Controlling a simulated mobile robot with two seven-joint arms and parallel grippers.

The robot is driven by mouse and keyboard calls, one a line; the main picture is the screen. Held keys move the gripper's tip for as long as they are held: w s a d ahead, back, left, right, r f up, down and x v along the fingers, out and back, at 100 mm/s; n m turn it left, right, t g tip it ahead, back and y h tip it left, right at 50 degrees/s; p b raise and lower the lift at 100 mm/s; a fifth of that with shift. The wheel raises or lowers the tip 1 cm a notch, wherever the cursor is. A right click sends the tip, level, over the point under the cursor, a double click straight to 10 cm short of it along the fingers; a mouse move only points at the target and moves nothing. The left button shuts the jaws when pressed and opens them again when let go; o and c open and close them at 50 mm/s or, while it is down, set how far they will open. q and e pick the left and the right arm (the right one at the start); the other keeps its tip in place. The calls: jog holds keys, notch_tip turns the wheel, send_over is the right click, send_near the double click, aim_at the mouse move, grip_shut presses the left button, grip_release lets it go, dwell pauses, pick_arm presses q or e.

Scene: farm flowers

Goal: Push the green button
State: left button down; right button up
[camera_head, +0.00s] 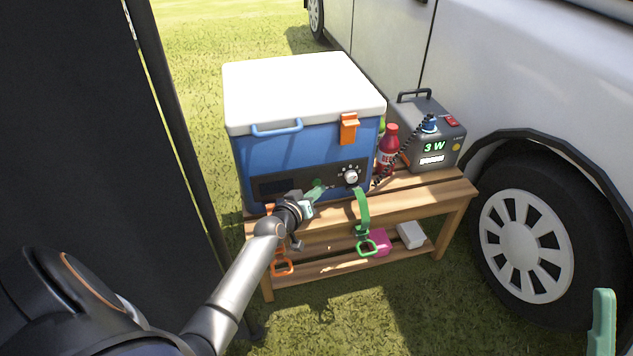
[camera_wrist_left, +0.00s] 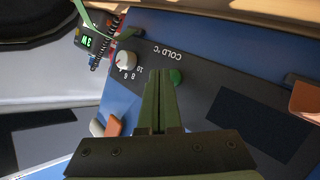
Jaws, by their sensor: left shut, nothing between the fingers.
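The green button (camera_wrist_left: 177,77) is on the dark control panel on the front of a blue cooler (camera_head: 262,160) with a white lid. My left gripper (camera_head: 320,188) is shut and empty at this panel. In the left wrist view its green fingertips (camera_wrist_left: 160,74) lie right beside the button and overlap its edge in the picture; I cannot tell if they touch it. In the head view the gripper hides the button. A green part that looks like a finger of my right gripper (camera_head: 603,322) shows at the lower right edge; its jaw is not clear.
A white dial (camera_head: 350,177) sits beside the button, near an orange latch (camera_head: 348,128). A red bottle (camera_head: 388,150) and a grey power box (camera_head: 430,132) stand right of the cooler on a wooden bench (camera_head: 400,204). Green and orange straps hang in front. A white vehicle stands at right.

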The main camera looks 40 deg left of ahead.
pick_arm(q)
jog(key=s+d+p, duration=0.4)
jog(key=shift+d, duration=0.35)
dwell(0.3)
